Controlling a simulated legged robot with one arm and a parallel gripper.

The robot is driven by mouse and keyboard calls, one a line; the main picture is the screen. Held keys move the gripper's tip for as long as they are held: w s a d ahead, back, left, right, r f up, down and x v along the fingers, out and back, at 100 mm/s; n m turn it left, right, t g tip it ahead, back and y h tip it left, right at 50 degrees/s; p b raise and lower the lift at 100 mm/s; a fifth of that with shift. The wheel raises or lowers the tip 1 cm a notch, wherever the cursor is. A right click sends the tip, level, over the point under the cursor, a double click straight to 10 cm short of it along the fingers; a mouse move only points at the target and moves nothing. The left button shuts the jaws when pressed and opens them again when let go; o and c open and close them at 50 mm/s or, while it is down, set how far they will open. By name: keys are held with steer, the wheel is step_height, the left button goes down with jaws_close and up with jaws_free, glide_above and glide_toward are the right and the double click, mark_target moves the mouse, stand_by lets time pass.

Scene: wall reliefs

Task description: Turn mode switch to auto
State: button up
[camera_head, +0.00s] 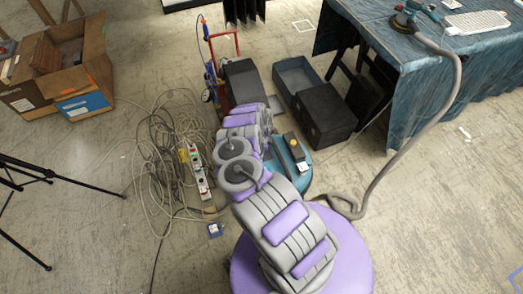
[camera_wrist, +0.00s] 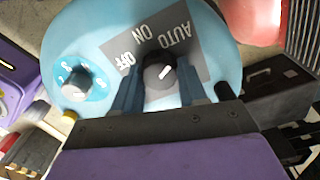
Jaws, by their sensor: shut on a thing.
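The mode switch (camera_wrist: 158,74) is a dark round knob with a short white mark, on a grey label plate of a light blue panel (camera_wrist: 225,50). In the wrist view the plate reads OFF at left, ON above and AUTO at upper right, upside down. The white mark slants towards the upper right. My gripper (camera_wrist: 160,88) has one dark blue finger on each side of the knob and is shut on it. In the head view my arm hides the gripper and the switch; part of a blue machine (camera_head: 292,160) shows beside the arm.
A second knob (camera_wrist: 75,84) with a round dial sits left on the panel. In the head view a tangle of cables (camera_head: 165,150) lies left of my arm, dark boxes (camera_head: 325,115) stand behind it, and a grey hose (camera_head: 425,125) runs up to the draped table (camera_head: 425,85).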

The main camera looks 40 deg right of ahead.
steer(key=o, duration=1.1)
steer(key=shift+r, duration=0.1)
step_height(320, 180, up, 17)
steer(key=p, duration=0.5)
steer(key=shift+w+p, duration=0.1)
steer(key=shift+p, duration=0.3)
